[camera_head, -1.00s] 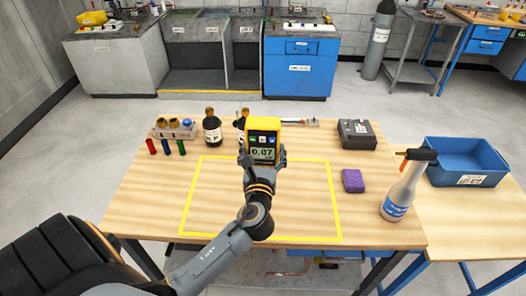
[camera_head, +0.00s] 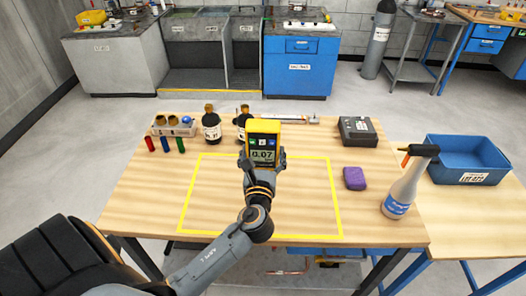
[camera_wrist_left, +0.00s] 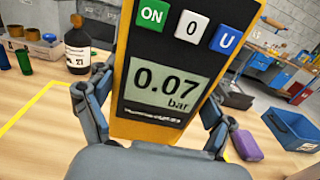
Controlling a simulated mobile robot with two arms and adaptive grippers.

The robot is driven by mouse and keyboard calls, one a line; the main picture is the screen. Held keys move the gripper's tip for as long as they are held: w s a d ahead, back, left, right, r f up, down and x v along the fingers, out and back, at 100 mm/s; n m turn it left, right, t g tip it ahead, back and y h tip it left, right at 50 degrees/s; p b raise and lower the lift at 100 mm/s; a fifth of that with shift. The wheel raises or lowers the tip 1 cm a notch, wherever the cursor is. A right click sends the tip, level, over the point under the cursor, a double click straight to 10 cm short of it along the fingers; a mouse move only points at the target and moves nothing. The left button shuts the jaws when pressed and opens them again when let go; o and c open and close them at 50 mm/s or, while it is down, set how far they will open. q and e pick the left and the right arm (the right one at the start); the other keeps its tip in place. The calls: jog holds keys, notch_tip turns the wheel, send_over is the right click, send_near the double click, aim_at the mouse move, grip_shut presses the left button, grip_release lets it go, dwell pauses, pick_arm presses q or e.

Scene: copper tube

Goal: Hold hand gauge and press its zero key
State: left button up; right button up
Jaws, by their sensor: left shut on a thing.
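The hand gauge (camera_head: 263,130) is a yellow-edged box with a dark face, held above the table beyond the yellow outline's middle. My left gripper (camera_head: 262,158) is shut on its lower part. In the left wrist view the gauge (camera_wrist_left: 122,95) stands between the two fingers of the gripper (camera_wrist_left: 148,120), slightly tilted. Its screen (camera_wrist_left: 168,88) reads 0.07 bar. Above the screen are a green ON key (camera_wrist_left: 152,15), a white 0 key (camera_wrist_left: 191,27) and a blue U key (camera_wrist_left: 226,39). My right gripper is not in view.
Two dark bottles (camera_head: 211,127) stand behind left of the gauge, near a rack (camera_head: 173,128) and coloured tubes (camera_head: 165,145). A dark grey case (camera_head: 357,132), purple block (camera_head: 354,178), spray bottle (camera_head: 402,190) and blue bin (camera_head: 467,163) are right. The yellow-outlined area (camera_head: 215,195) is mostly clear.

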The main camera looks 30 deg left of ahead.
pick_arm(q)
jog(key=shift+f+b, duration=3.75)
jog(key=shift+f, duration=1.5)
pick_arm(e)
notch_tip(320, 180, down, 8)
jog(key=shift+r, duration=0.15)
pick_arm(q)
jog(key=shift+d+f, duration=0.1)
jog(key=shift+f, duration=0.15)
jog(key=shift+s, duration=0.1)
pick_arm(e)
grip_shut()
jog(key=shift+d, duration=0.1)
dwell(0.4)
